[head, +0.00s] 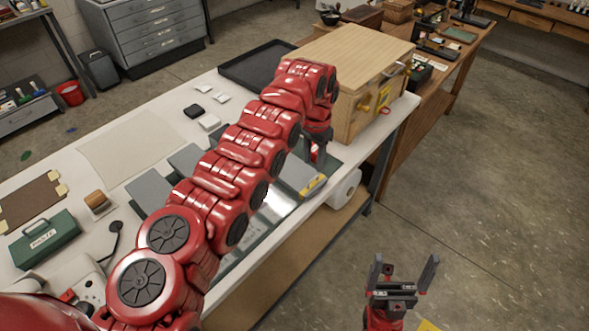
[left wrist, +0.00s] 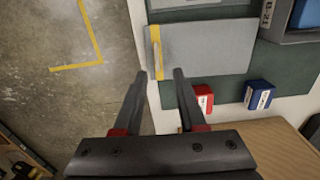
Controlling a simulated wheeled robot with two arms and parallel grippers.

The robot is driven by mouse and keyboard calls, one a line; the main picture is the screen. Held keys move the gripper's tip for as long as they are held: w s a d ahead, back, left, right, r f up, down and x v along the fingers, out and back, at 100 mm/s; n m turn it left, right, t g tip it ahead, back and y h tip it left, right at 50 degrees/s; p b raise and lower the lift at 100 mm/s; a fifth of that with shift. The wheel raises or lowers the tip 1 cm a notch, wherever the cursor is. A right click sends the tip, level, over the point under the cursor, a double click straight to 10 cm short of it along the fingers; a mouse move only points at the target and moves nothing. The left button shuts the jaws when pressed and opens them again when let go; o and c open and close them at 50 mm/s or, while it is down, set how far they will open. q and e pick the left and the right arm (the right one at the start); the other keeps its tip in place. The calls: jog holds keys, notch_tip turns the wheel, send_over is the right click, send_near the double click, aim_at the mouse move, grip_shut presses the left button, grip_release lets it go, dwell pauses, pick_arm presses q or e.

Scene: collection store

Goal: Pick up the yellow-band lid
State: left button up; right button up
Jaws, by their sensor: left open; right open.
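The yellow-band lid (head: 297,177) is a flat grey panel near the front edge of the table, with a yellow strip along one end. It also shows in the left wrist view (left wrist: 210,50), lying on a dark green surface, with a small pale raised piece on the strip. My left gripper (left wrist: 160,75) is open and empty, its fingertips pointing at the yellow end, one to each side of the strip's line. In the head view the left gripper (head: 317,158) hangs by the lid, partly hidden by my arm. My right gripper (head: 402,268) is open and empty, away from the table.
A wooden chest (head: 345,65) stands just behind the left gripper. A red box (left wrist: 203,98) and a blue box (left wrist: 259,95) sit beside the lid. Other grey panels (head: 150,190) lie further left.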

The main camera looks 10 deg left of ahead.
aim_at(313, 179)
pick_arm(q)
jog(key=shift+f, duration=0.65)
jog(key=shift+s+f+p, duration=0.15)
jog(key=shift+f+p, duration=0.3)
jog(key=shift+p, duration=0.2)
notch_tip(313, 179, down, 4)
jog(key=shift+s+d+p, duration=0.1)
jog(key=shift+d+p, duration=0.05)
jog(key=shift+p, duration=0.55)
jog(key=shift+f, duration=0.25)
grip_shut()
